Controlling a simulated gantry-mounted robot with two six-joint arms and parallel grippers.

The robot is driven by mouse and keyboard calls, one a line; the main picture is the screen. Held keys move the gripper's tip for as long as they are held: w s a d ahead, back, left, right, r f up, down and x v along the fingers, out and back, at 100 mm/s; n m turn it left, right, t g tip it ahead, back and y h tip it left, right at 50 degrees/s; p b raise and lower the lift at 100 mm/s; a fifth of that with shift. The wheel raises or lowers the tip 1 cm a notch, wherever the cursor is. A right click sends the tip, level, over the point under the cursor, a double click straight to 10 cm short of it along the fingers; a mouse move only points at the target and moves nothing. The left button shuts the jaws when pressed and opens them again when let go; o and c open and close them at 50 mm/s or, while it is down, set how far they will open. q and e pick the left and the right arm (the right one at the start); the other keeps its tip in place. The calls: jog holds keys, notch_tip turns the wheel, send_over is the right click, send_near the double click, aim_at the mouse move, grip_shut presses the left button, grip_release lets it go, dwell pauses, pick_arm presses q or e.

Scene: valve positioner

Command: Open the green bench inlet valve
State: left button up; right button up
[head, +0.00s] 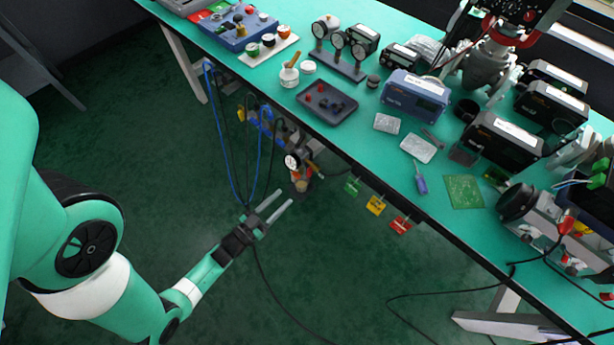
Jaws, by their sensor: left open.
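My left gripper (282,201) reaches in from the lower left. It is open and empty, with its two fingers pointing up and right, in front of the bench and over the floor. Just beyond the fingertips, under the bench edge, is a fitting with a round white-faced gauge (292,161) and an orange-yellow lever (315,167). A green tag (353,187) hangs at the bench's front edge, right of the gripper and apart from it. I cannot tell for sure which part is the green valve's handle. My right gripper is not in view.
A yellow tag (376,205) and a red tag (400,225) hang beside the green one. Blue hoses (234,165) and dark cables hang near the gripper. The green bench top (310,120) is crowded with instruments, including a dark tray (327,103). The floor below is mostly open.

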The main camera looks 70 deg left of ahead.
aim_at(308, 173)
pick_arm(q)
jog(key=b+x, duration=0.3)
jog(key=x, duration=0.9)
jog(key=shift+s+a+r, duration=0.1)
grip_shut()
